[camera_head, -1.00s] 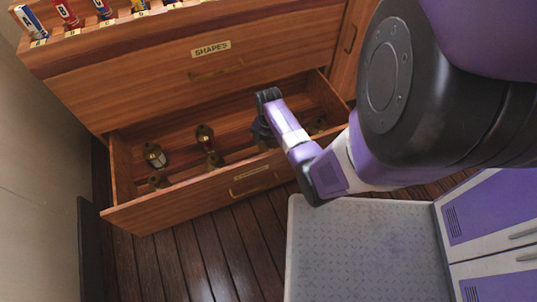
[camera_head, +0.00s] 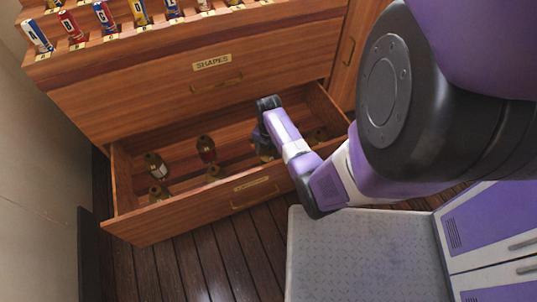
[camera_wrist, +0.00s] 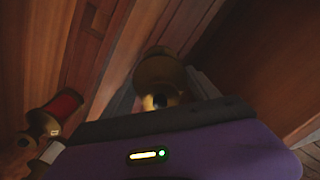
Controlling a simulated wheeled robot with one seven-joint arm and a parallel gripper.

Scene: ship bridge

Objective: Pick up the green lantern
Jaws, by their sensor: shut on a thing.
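My gripper (camera_head: 265,136) reaches down into the open lower drawer (camera_head: 190,211), right of its middle. It is shut on a brass-capped lantern (camera_wrist: 163,70), which shows beyond the gripper body in the wrist view. In the head view only a bit of this lantern's brass (camera_head: 266,152) shows below the fingers. Its coloured part is mostly hidden, so I cannot tell that it is green. A lantern with red glass (camera_head: 206,149) stands to the left in the drawer. A paler lantern (camera_head: 156,165) stands farther left.
The drawer walls enclose my gripper. Above is a closed drawer labelled SHAPES (camera_head: 212,62), with a row of coloured labelled items on top.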

